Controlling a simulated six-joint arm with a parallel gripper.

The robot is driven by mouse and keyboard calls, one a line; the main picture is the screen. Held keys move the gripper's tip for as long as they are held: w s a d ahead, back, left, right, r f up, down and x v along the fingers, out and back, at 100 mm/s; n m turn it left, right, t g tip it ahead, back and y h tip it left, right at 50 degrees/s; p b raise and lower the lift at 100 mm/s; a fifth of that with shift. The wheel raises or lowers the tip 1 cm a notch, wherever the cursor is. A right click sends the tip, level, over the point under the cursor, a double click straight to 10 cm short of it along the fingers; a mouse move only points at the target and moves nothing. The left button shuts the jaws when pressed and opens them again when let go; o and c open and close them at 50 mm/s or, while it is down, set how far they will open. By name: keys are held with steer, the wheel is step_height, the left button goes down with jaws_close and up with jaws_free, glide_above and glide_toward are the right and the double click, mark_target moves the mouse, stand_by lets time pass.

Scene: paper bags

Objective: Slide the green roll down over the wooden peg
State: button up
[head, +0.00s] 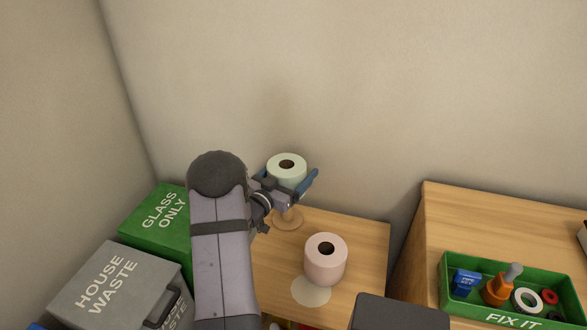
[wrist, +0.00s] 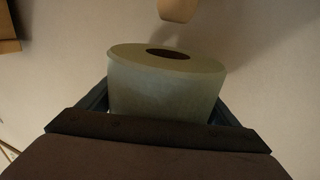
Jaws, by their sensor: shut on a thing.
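The pale green roll (head: 287,177) is held upright between the blue fingers of my gripper (head: 289,182), above the back of the wooden table. Its dark hole shows on top. The wooden peg (head: 287,221) stands below the roll on a round base, its upper part hidden behind my gripper. In the wrist view the green roll (wrist: 165,90) sits between the fingers of my gripper (wrist: 160,108), with one open end of its hole showing. The rounded peg tip (wrist: 178,9) shows beyond that end, apart from the roll and slightly right of the hole.
A pink roll (head: 325,262) stands on the table (head: 365,235), with a pale round disc (head: 311,291) in front. Green (head: 150,223) and grey (head: 105,285) waste boxes are at left. A green tool tray (head: 475,305) lies on the higher right cabinet.

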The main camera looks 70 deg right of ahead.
mark_target(279, 177)
steer(key=shift+f+b, duration=2.7)
steer(key=shift+f, duration=1)
steer(key=o, duration=1)
steer(key=shift+f, duration=0.1)
steer(key=shift+v, duration=3.65)
step_height(279, 177, up, 10)
steer(key=p, duration=0.8)
